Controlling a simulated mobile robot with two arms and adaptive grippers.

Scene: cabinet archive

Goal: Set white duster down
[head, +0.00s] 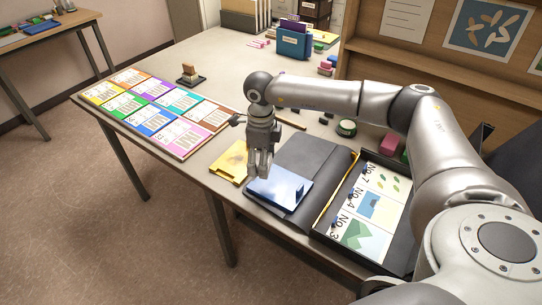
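My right gripper (260,168) points down over the near table edge, between the yellow folder and the blue folder. Its fingers look close together, but whether anything is between them is too small to tell. I cannot make out a white duster for certain. A dark thin item (291,123) shows just right of the gripper's wrist, and a small dark shape shows to the wrist's left; what they are is unclear. My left gripper is not in view.
A yellow folder (229,163) and a shiny blue folder (284,190) lie near the front edge, the blue one on a dark open folder (318,160). A black tray (404,255) with picture cards stands right. Colored cards (152,110) cover the left end. A stamp (190,73) stands behind.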

